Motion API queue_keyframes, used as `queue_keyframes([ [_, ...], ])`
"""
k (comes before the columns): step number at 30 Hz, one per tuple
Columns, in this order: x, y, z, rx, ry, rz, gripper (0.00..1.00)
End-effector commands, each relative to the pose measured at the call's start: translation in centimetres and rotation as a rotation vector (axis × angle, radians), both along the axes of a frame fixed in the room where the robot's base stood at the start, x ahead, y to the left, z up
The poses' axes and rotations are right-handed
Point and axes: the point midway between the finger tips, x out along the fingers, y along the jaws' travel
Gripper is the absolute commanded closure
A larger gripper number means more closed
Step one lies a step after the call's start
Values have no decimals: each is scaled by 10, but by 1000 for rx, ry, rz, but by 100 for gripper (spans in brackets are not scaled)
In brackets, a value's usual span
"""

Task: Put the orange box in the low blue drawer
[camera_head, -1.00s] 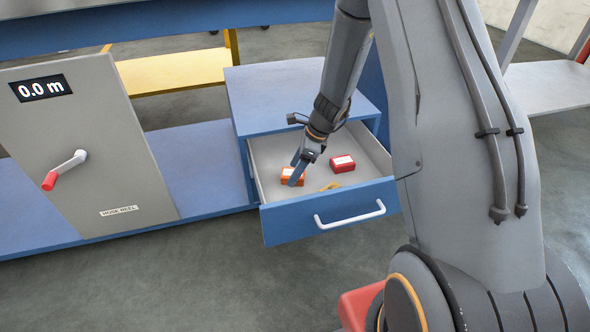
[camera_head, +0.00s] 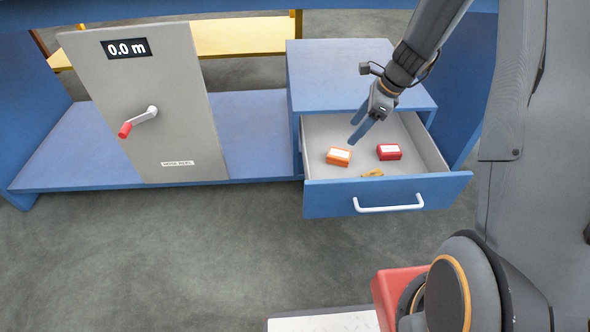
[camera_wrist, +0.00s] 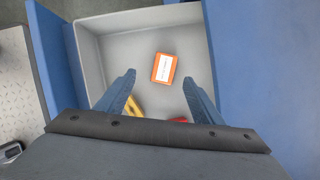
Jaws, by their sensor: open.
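The orange box (camera_head: 339,156), with a white label on top, lies on the floor of the open low blue drawer (camera_head: 440,189), towards its left side. In the wrist view the orange box (camera_wrist: 164,68) lies beyond my fingertips, with a clear gap. My gripper (camera_head: 357,134) is above the drawer, open and empty, its blue fingers pointing down and apart from the box.
A red box (camera_head: 389,152) lies in the drawer to the right, and a small yellow item (camera_head: 372,174) near its front. A grey hose reel panel (camera_head: 150,105) with a red-handled crank stands on the left. The floor in front is clear.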

Motion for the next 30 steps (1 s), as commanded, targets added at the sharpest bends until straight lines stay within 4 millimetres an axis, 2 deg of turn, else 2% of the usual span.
queue_keyframes([
  [2,-11,34,18,-24,-28,144,39],
  [5,-40,88,44,-69,-78,419,39],
  [6,-56,110,56,-87,-103,546,39],
  [9,-100,158,81,-132,-165,866,39],
  [12,-149,196,102,-171,-228,1184,39],
  [15,-200,223,120,-204,-293,1501,39],
  [18,-249,239,133,-232,-358,1803,39],
  [22,-300,245,143,-258,-425,2124,39],
  [25,-323,245,146,-271,-460,2286,39],
  [30,-338,244,148,-279,-484,2401,39],
])
